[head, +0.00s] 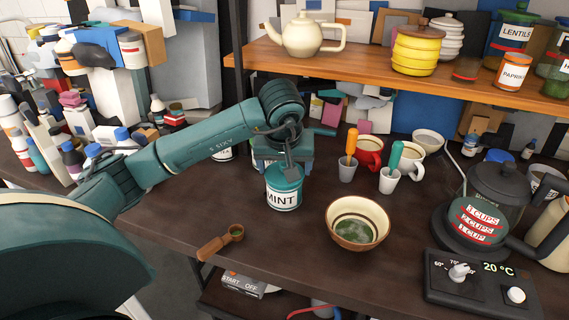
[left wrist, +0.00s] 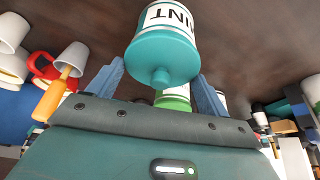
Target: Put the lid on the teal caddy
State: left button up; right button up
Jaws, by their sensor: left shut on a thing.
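The teal caddy (head: 284,200), with a white MINT label, stands upright on the dark counter in the middle of the head view. Its label also shows at the top of the left wrist view (left wrist: 168,15). The round teal lid (head: 285,177) with a small knob is on top of the caddy, and I see no gap between them. My left gripper (head: 290,160) is above the caddy, shut on the lid. In the left wrist view its fingers stand on both sides of the lid (left wrist: 163,55). My right gripper is not in view.
A cream bowl (head: 357,222) with green contents stands right of the caddy, and a wooden scoop (head: 220,243) lies front left. Small cups (head: 389,181) with tools and mugs stand behind right. A kettle (head: 492,190) is far right. A wooden shelf (head: 360,58) hangs above.

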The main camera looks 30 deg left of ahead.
pick_arm(q)
jog(key=o, duration=1)
jog(key=shift+f, duration=0.1)
jog(key=shift+c, duration=0.2)
jog(key=p+v, duration=0.1)
jog(key=v, duration=1.2)
jog(key=shift+p, duration=0.3)
jog(key=shift+s, duration=0.15)
